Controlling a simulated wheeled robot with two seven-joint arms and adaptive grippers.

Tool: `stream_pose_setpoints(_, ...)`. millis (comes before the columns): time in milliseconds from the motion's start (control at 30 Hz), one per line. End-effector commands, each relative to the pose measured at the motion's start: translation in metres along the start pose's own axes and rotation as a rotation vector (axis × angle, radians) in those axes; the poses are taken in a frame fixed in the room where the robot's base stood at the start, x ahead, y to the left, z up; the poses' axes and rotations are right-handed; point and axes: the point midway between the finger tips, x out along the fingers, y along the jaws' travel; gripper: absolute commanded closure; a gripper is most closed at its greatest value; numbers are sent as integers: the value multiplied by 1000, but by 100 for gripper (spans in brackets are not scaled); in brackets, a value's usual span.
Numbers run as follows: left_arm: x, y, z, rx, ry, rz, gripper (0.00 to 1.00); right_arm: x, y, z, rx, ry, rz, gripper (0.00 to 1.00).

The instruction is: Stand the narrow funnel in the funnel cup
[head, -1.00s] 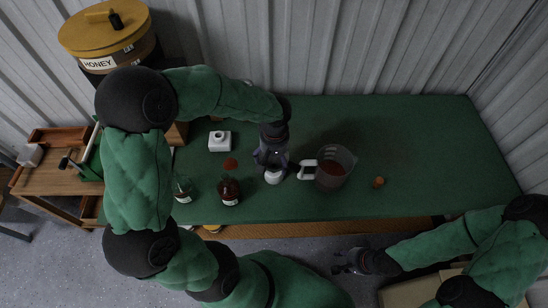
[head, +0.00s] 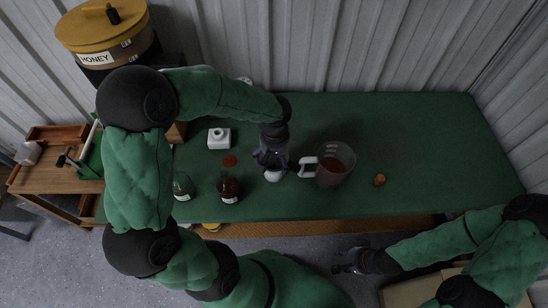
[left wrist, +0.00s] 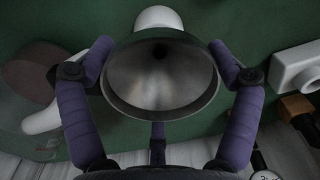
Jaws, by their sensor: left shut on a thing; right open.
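My left gripper (head: 270,165) is shut on the grey metal narrow funnel (left wrist: 160,75), whose wide mouth faces the camera in the left wrist view between the two purple fingers. The funnel's spout is hidden. A white rounded thing, probably the funnel cup (head: 273,175), shows just under and in front of the gripper on the green table; it also shows past the funnel's rim in the left wrist view (left wrist: 158,16). I cannot tell whether the spout is inside it or above it. My right gripper (head: 346,264) is open and empty, low off the table's front edge.
A clear jug (head: 338,163) with red liquid and a white handle stands close right of the left gripper. Two jars (head: 182,186) (head: 228,188), a red disc (head: 230,160) and a white block (head: 219,139) are to the left. The table's right side (head: 440,150) is mostly clear.

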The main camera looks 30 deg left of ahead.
Motion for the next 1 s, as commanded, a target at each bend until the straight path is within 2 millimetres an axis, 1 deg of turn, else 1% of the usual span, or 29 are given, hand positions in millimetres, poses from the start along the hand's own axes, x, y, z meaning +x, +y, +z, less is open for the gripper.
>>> stream_pose_setpoints(267,5,0,0,0,0,0,56,4,2,0,0,0,0,58)
stream_pose_setpoints(467,4,0,0,0,0,0,56,4,1,0,0,0,0,58)
stream_pose_setpoints(500,4,0,0,0,0,0,2,4,1,0,0,0,0,58)
stream_pose_setpoints(533,4,0,0,0,0,0,0,4,1,0,0,0,0,58)
stream_pose_setpoints(867,4,0,0,0,0,0,0,4,1,0,0,0,0,58)
stream_pose_setpoints(1000,1,0,0,0,0,0,0,1,0,0,0,0,0,58)
